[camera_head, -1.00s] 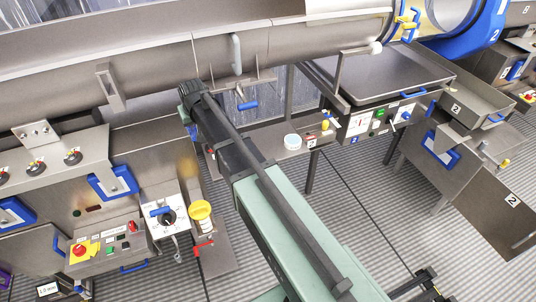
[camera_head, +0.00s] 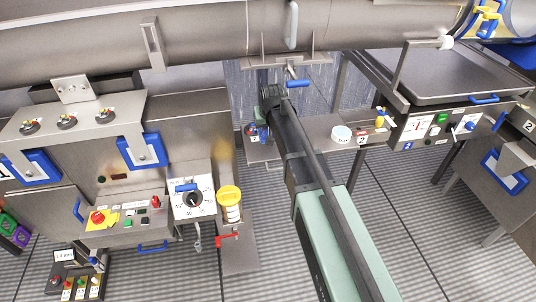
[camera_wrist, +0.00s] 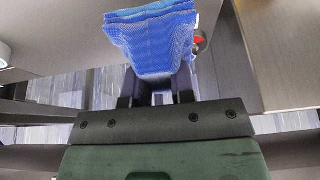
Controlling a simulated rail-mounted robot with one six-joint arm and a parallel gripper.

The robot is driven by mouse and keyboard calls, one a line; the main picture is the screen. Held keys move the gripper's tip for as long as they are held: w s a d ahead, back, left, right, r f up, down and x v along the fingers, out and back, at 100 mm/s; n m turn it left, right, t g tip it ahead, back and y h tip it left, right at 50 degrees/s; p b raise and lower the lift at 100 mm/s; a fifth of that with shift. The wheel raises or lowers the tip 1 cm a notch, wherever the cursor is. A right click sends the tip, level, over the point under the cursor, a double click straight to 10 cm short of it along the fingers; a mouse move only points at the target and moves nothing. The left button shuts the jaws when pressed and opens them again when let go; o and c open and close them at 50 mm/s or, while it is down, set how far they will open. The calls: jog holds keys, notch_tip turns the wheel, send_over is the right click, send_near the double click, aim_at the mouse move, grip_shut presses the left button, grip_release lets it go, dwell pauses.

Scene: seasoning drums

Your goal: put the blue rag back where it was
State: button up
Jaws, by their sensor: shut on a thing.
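The blue rag (camera_wrist: 152,42) is a ribbed, folded cloth at the top middle of the wrist view. My gripper (camera_wrist: 156,86) is shut on its lower end, and the rag fans out beyond the fingers. In the head view my arm reaches up the middle to below the big drum, and its dark end hides the gripper. A small blue and red patch (camera_head: 259,131) shows just left of the arm end; I cannot tell whether the blue is the rag.
A steel shelf (camera_head: 318,129) right of my arm carries a white round dish (camera_head: 341,134). A yellow-lidded pot (camera_head: 229,200) and a control panel (camera_head: 125,218) stand left. The drum (camera_head: 200,32) hangs above. A red thing (camera_wrist: 199,42) lies close beside the rag in the wrist view.

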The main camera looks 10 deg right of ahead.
notch_tip(320, 180, down, 6)
jog(key=b, duration=0.4)
jog(key=shift+r, duration=0.25)
jog(key=shift+f, duration=0.1)
jog(key=o, duration=0.8)
